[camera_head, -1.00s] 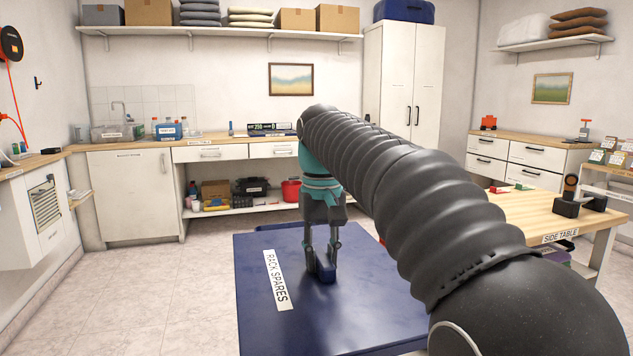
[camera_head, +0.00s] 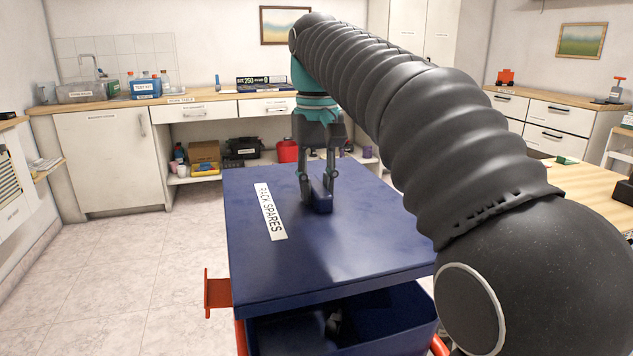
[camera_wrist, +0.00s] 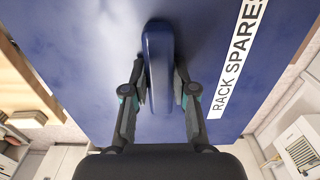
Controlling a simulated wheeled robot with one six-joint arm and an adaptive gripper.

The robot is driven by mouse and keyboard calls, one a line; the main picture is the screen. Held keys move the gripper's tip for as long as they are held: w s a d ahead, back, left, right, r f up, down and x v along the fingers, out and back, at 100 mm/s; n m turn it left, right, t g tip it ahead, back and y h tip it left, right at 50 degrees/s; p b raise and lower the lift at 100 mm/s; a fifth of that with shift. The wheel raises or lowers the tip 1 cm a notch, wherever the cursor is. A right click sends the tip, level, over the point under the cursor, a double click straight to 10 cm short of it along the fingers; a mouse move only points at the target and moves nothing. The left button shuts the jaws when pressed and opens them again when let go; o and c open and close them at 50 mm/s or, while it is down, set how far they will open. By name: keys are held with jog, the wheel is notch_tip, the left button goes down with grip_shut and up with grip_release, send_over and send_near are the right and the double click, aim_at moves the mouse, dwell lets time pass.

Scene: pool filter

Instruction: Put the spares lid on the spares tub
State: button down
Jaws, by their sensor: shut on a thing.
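The spares lid (camera_head: 345,250) is a broad dark blue panel with a white "RACK SPARES" label and a raised blue handle bar (camera_wrist: 158,62). My gripper (camera_head: 318,198) is shut on that bar, one finger on each side, and holds the lid roughly level. The wrist view also shows my gripper (camera_wrist: 160,92) around the bar. The dark blue spares tub (camera_head: 395,318) is below the lid's near edge, with its open inside showing. Most of the tub is hidden by the lid. A gap shows between lid and tub at the near side.
Red-orange frame parts (camera_head: 217,292) stick out at the tub's left. The wooden side table (camera_head: 590,190) is to the right. A white counter (camera_head: 110,165) with a low shelf lines the back wall. The tiled floor (camera_head: 130,260) at left is clear.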

aim_at(317, 204)
jog(key=shift+d, duration=0.1)
jog(key=shift+s+f, duration=0.15)
jog(key=shift+f, duration=0.05)
notch_tip(317, 204, down, 9)
jog(key=b, duration=0.5)
jog(key=shift+f+b, duration=0.6)
jog(key=shift+f, duration=0.1)
dwell(1.3)
jog(key=c, duration=0.8)
grip_release()
jog(key=shift+c, duration=0.2)
jog(key=shift+r, duration=3.75)
